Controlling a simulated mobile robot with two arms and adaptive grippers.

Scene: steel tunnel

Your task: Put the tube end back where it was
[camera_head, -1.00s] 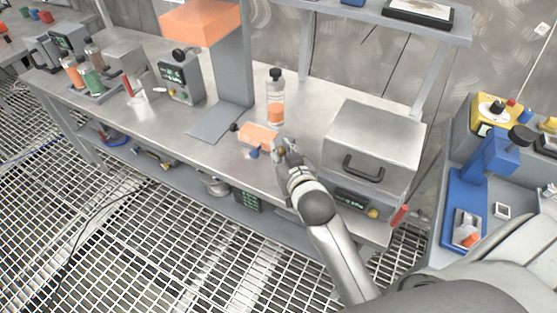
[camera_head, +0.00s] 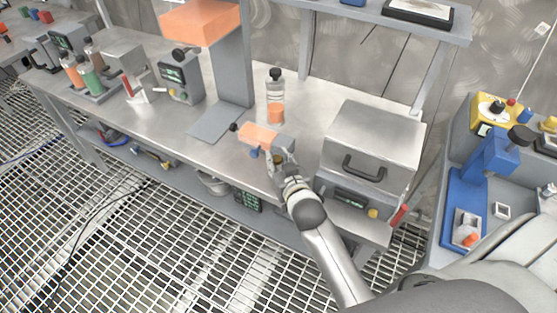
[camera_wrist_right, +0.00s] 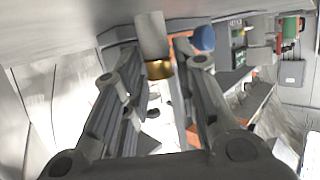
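An orange-and-grey device (camera_head: 258,135) with a blue knob (camera_head: 254,153) sits near the front edge of the steel bench. A grey piece (camera_head: 284,143) is at its right end. In the right wrist view, a grey cylinder with a brass end (camera_wrist_right: 159,69) points toward my right gripper, beside the blue knob (camera_wrist_right: 204,38). I take it for the tube end, but cannot be sure. My right gripper (camera_head: 278,164) is just in front of the device. Its fingers are spread, with the brass end showing between them and a gap on both sides. My left gripper is not in view.
A clear bottle with orange contents (camera_head: 276,98) stands behind the device. A grey box with a black handle (camera_head: 372,140) is close on the right. A grey column with an orange head (camera_head: 200,22) rises at the left.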

